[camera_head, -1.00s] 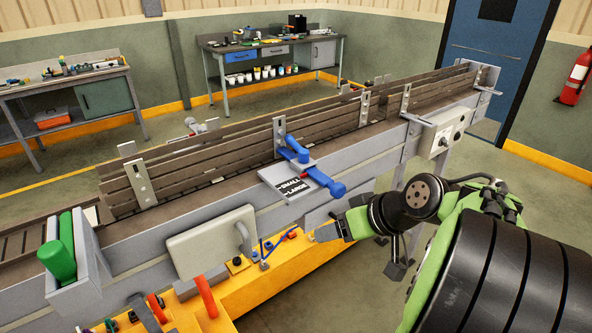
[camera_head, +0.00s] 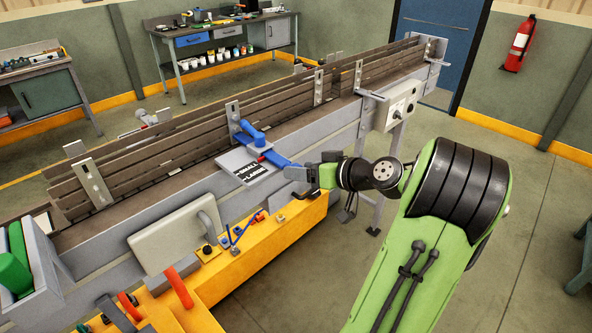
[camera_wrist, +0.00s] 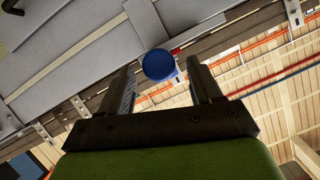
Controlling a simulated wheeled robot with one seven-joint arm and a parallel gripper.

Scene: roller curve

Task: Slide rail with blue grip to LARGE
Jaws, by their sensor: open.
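The blue grip (camera_head: 272,157) is a blue bar with a rounded end, running from the guide rail (camera_head: 200,137) out over the conveyor's near edge. The label plate (camera_head: 247,166) with SMALL and LARGE lies beneath and beside it. My gripper (camera_head: 293,172) is at the near end of the grip, close to its outer knob, which it partly hides. In the wrist view the round blue end of the grip (camera_wrist: 158,64) shows between the tips of my open jaws (camera_wrist: 160,85), nearer the left-hand finger. I cannot tell whether a finger touches it.
A grey box with a handle (camera_head: 175,238) and a yellow ledge (camera_head: 235,262) with tools stand below the conveyor. A control box (camera_head: 400,107) is mounted further right. The floor at the right is mostly clear.

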